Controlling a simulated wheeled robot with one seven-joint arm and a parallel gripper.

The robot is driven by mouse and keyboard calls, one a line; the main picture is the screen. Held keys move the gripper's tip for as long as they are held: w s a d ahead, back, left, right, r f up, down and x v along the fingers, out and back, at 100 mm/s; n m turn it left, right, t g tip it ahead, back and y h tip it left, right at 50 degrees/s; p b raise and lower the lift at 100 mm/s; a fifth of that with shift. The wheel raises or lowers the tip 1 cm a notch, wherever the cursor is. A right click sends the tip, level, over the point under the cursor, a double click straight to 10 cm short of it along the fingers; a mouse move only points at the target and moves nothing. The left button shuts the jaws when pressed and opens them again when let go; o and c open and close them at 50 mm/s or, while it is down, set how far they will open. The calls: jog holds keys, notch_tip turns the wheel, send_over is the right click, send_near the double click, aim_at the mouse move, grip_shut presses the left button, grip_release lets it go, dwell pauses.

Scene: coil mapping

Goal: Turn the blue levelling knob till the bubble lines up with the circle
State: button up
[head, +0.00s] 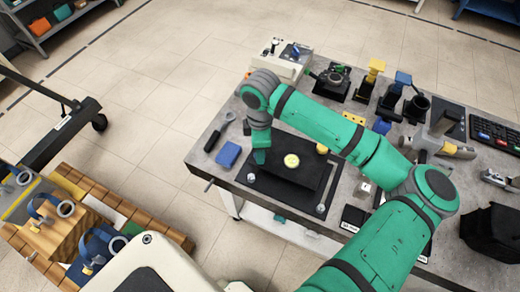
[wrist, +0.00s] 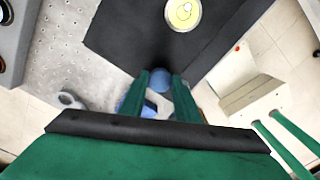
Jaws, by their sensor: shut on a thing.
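A black levelling plate (head: 300,184) lies on the grey workbench, with a round yellow-green bubble level (head: 291,160) on top. In the wrist view the level (wrist: 183,14) is at the top edge, with a pale bubble and a ring in it; their exact offset is too small to tell. My gripper (head: 260,158) points down at the plate's left edge in the head view. In the wrist view its green fingers (wrist: 161,82) are shut around the blue knob (wrist: 160,78), one on each side. The knob is hidden in the head view.
A blue block (head: 228,155) and a wrench (head: 229,117) lie left of the plate. A yellow knob (head: 321,148) and a silver knob (head: 320,209) sit at other plate edges. Stands and a keyboard (head: 495,134) crowd the bench's back and right. My arm spans over the bench.

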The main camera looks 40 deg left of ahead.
jog(key=shift+r, duration=0.1)
jog(key=o, duration=1)
jog(key=shift+o, duration=0.2)
notch_tip(320, 180, up, 11)
